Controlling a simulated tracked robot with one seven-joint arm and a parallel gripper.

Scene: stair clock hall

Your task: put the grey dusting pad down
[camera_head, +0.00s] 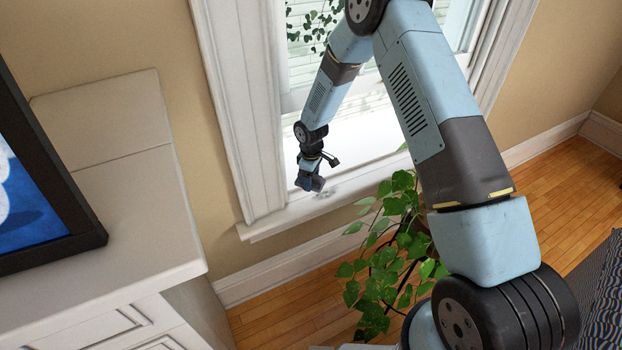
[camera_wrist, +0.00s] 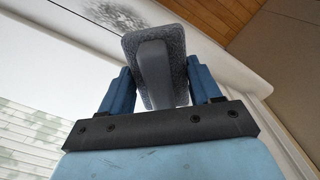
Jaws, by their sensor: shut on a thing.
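The grey dusting pad (camera_wrist: 157,60) shows in the wrist view as a fuzzy grey block with a smooth darker grey handle. My gripper (camera_wrist: 157,92) has its two blue fingers on either side of the handle and is shut on it. In the head view my gripper (camera_head: 311,182) is small and hangs at the window, just above the white sill (camera_head: 290,211). The pad is hard to make out there. A dark grey smudge (camera_wrist: 112,14) marks the white surface beyond the pad in the wrist view; it shows faintly on the sill in the head view (camera_head: 326,193).
A leafy green plant (camera_head: 385,262) stands below the window at the right of my gripper. A white cabinet (camera_head: 120,215) with a dark-framed picture (camera_head: 40,190) is at the left. The window frame (camera_head: 240,110) rises close beside my gripper. Wooden floor (camera_head: 555,190) lies at the right.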

